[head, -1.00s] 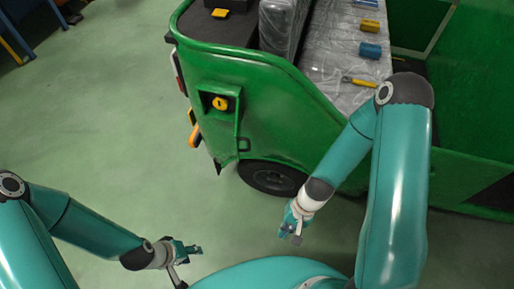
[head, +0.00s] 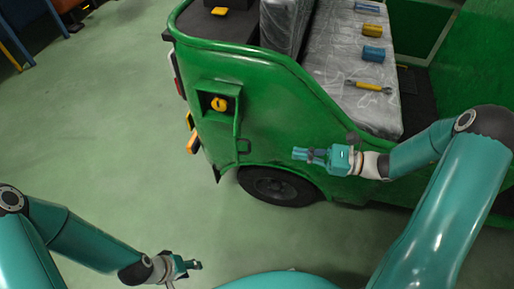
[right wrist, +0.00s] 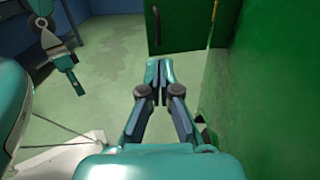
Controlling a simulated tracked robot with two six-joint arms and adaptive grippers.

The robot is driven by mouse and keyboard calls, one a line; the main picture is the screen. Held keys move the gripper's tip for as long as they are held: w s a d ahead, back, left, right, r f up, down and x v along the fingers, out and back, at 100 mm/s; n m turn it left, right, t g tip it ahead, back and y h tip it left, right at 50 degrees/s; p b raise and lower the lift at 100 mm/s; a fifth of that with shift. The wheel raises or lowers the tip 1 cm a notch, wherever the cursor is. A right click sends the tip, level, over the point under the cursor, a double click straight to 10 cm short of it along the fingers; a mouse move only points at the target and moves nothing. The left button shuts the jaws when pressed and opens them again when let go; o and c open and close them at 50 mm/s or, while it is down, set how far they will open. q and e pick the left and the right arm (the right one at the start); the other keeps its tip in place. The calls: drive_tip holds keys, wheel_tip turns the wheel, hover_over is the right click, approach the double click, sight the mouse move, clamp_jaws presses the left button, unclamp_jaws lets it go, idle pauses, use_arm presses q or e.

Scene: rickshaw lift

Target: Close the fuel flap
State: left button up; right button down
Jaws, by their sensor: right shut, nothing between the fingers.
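The fuel flap (head: 237,118) is a thin green panel standing open from the right side of a square recess in the green vehicle. A yellow fuel cap (head: 219,104) shows inside the recess. In the right wrist view the flap (right wrist: 185,28) appears as a green panel with a dark handle, ahead of my fingers. My right gripper (head: 297,154) is shut and empty, beside the vehicle's side and to the right of the flap, apart from it. It also shows in the right wrist view (right wrist: 159,66). My left gripper (head: 198,265) is low over the floor; its finger opening is unclear.
The green vehicle body (head: 290,125) runs along the right, with a wheel (head: 277,186) below. The floor (head: 90,120) at left is clear.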

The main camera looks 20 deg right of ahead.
drive_tip(key=p+x, duration=0.1)
drive_tip(key=x, duration=1)
drive_tip(key=shift+s+a+f, duration=0.1)
drive_tip(key=shift+s, duration=0.05)
